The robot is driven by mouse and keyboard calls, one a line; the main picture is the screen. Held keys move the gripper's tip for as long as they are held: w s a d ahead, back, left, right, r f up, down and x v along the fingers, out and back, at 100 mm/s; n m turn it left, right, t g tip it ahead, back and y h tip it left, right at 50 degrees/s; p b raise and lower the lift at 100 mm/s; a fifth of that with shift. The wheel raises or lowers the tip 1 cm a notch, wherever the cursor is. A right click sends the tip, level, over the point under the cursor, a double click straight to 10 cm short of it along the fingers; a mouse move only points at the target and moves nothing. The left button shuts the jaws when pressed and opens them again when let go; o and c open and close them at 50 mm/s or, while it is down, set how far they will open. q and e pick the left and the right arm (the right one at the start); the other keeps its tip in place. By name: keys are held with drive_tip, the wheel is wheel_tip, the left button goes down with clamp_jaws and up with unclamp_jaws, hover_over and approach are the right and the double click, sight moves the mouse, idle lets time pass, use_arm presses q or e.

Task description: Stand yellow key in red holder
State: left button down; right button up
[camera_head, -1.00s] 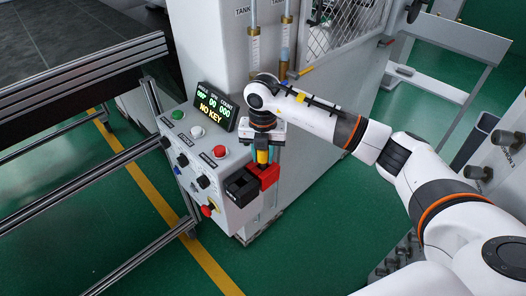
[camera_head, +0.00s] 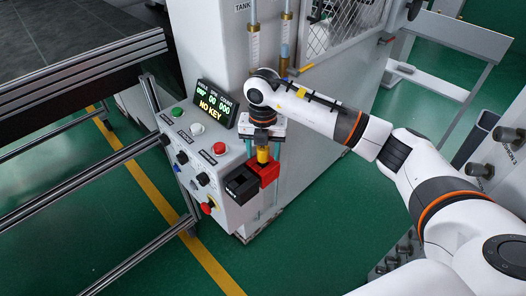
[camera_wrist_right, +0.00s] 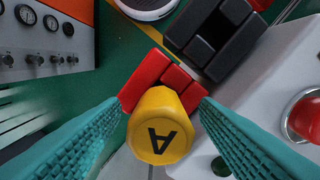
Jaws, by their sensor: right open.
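The yellow key (camera_head: 263,155) stands upright at the red holder (camera_head: 268,173) on the side of the control panel. Its lower end is hidden, and it appears seated in the holder. In the right wrist view the key's yellow head (camera_wrist_right: 160,125), marked "A", is in front of the red holder (camera_wrist_right: 150,78). My right gripper (camera_head: 263,148) is open above the holder. Its teal fingers (camera_wrist_right: 160,110) are on either side of the key, with the right one very close to it. My left gripper is not in view.
A black holder (camera_head: 241,186) sits beside the red one. The panel carries buttons, knobs and a red emergency knob (camera_head: 208,209); its display (camera_head: 213,104) reads "NO KEY". A metal rail frame (camera_head: 100,175) is at the left. Green floor (camera_head: 330,245) is clear in front.

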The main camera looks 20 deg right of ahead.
wheel_tip(320, 180, up, 10)
drive_tip(key=shift+f+b, duration=0.15)
drive_tip(key=shift+b, duration=0.8)
drive_tip(key=shift+r, duration=0.8)
